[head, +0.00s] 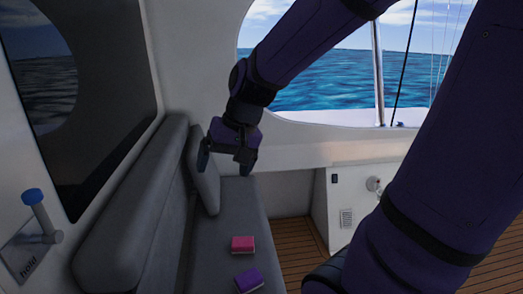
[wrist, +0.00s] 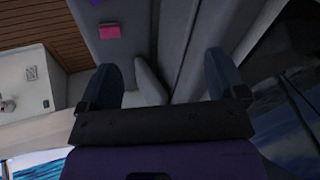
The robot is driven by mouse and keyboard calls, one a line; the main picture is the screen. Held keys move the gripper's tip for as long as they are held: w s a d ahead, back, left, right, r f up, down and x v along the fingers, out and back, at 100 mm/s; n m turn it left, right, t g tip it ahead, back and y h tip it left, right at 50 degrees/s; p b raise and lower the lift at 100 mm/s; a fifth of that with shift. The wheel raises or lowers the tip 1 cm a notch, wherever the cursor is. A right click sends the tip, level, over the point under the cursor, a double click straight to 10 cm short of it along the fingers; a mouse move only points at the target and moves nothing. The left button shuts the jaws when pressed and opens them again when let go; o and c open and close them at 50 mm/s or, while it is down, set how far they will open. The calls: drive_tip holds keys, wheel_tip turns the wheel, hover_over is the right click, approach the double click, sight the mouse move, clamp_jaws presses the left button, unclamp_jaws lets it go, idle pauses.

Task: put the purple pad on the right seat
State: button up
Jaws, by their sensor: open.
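The purple pad (head: 249,280) lies on the grey seat (head: 218,247) near the bottom of the head view. A part of it also shows at the top edge of the wrist view (wrist: 95,2). A pink pad (head: 243,244) lies on the same seat just beyond it, and it shows in the wrist view (wrist: 110,31). My gripper (head: 228,170) is open and empty, above the far part of the seat, apart from both pads. In the wrist view its two fingers (wrist: 165,75) are spread wide with a grey cushion between and beyond them.
A grey cushion (head: 204,172) leans against the backrest (head: 141,200) at the far end of the seat. A blue-capped handle (head: 36,200) sticks out at the left. A white cabinet (head: 345,205) stands at the right. Wooden floor (head: 293,240) is clear beside the seat.

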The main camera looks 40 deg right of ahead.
drive_tip(key=s+r+n+t+h, duration=0.1)
drive_tip(key=s+r+n, duration=0.1)
drive_tip(key=s, duration=0.3)
drive_tip(key=s+r+n+t+h, duration=0.1)
drive_tip(key=s+r+n, duration=0.1)
drive_tip(key=s+r, duration=0.2)
drive_tip(key=shift+s+r+h, duration=0.4)
drive_tip(key=shift+s, duration=0.8)
